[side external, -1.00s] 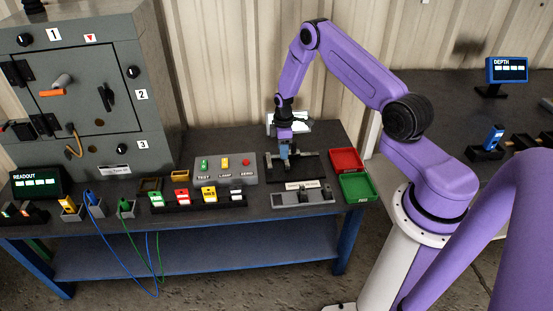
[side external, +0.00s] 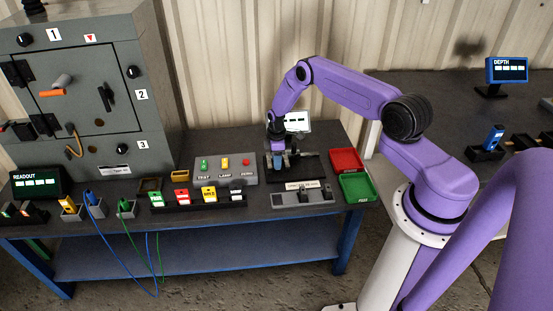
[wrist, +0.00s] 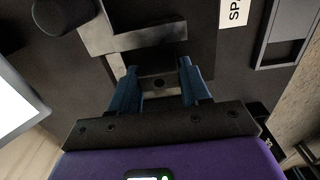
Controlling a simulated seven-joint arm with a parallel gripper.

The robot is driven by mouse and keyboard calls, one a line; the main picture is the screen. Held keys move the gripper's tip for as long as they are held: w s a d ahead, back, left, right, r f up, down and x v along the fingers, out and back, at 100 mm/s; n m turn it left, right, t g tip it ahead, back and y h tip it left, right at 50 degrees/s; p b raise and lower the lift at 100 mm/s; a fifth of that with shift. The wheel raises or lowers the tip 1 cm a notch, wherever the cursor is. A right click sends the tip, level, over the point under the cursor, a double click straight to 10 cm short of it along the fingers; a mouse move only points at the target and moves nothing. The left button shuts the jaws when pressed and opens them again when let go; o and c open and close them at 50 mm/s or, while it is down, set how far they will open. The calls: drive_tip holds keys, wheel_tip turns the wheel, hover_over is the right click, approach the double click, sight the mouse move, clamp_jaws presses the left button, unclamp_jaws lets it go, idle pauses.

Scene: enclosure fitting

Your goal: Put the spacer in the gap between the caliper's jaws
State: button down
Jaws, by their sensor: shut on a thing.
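The black caliper stand (side external: 309,165) is near the right end of the dark bench, with my gripper (side external: 284,166) low over its left part. In the wrist view, my gripper's blue fingers (wrist: 158,82) reach toward grey caliper metal (wrist: 108,42). The fingers are shut on a small dark piece between them, which I take to be the spacer; its outline blends with the dark surface behind. I cannot tell whether it sits between the caliper's jaws. The side view hides the fingertips and the held piece.
A grey tray (side external: 286,201) with a white label lies in front of the caliper. A red bin (side external: 346,160) and a green bin (side external: 357,187) stand to the right. A button box (side external: 227,177) stands left, and a lit screen (side external: 298,121) stands close behind my gripper.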

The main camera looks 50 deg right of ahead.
drive_tip(key=shift+f, duration=0.1)
drive_tip(key=shift+f, duration=0.15)
drive_tip(key=c, duration=0.5)
unclamp_jaws()
